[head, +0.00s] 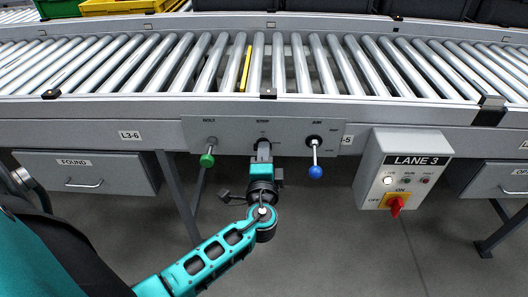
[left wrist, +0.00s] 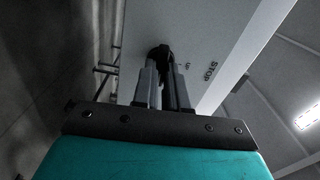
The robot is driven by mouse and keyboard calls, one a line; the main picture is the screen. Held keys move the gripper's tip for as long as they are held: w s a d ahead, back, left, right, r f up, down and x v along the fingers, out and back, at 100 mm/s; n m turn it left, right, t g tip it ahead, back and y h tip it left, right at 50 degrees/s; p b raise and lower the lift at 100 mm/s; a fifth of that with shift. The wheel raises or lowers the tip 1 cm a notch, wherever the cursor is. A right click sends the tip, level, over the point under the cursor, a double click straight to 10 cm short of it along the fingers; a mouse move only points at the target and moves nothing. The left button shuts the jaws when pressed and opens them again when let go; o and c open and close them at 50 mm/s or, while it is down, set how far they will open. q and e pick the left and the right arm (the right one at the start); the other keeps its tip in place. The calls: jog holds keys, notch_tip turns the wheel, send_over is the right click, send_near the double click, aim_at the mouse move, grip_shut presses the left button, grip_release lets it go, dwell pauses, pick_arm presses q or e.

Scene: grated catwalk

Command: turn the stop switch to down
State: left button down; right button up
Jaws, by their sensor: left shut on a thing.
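The stop switch sits under the STOP label on the grey panel (head: 231,133) below the conveyor. My left gripper (head: 263,148) is at the switch, with its fingers shut on it and hiding most of it in the head view. In the left wrist view the stop switch (left wrist: 160,54) shows as a dark part between the fingertips of my left gripper (left wrist: 163,75), with the STOP label to its right. The exact angle of the switch cannot be told. My right gripper is not in view.
A green-knobbed lever (head: 207,160) is left of the switch, and a blue-knobbed lever (head: 315,172) is to its right. A LANE 3 box (head: 402,168) with a red knob stands further right. The roller conveyor (head: 330,65) runs above; a FOUND drawer (head: 85,175) is at left.

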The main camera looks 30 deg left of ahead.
pick_arm(q)
jog(key=shift+r+m, duration=0.1)
jog(key=shift+m, duration=0.5)
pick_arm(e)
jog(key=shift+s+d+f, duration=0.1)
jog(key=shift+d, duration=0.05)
pick_arm(q)
jog(key=c, duration=1.2)
grip_release()
jog(key=shift+o, duration=0.2)
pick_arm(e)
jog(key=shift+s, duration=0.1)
